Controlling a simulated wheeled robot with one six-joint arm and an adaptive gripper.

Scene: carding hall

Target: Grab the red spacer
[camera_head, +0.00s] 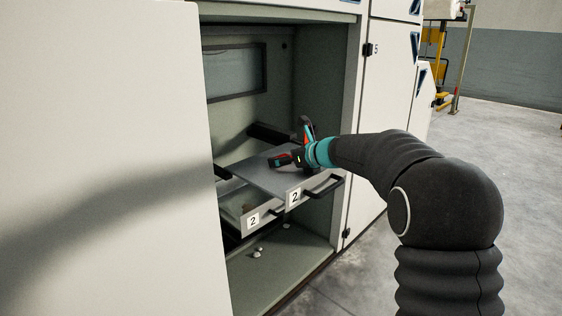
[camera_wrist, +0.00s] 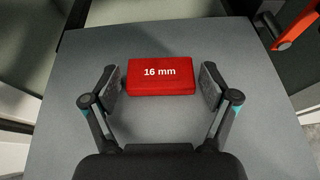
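The red spacer (camera_wrist: 162,84) is a flat rectangular block marked "16 mm". It lies on a grey drawer top (camera_wrist: 75,125) in the wrist view. My gripper (camera_wrist: 159,70) is open around it, with one finger to the left and one to the right. A narrow gap shows between each finger and the block. In the head view, my gripper (camera_head: 283,158) is low over the grey surface (camera_head: 255,177). A small red patch shows there among the dark fingers, too small to tell clearly from the gripper.
Two pulled-out drawers labelled "2" stand in an open cabinet bay; the upper one has a dark handle (camera_head: 323,187). An orange-edged dark part (camera_wrist: 297,25) is at the right of the wrist view. Cabinet walls flank the bay. Small pale bits (camera_head: 257,252) lie below.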

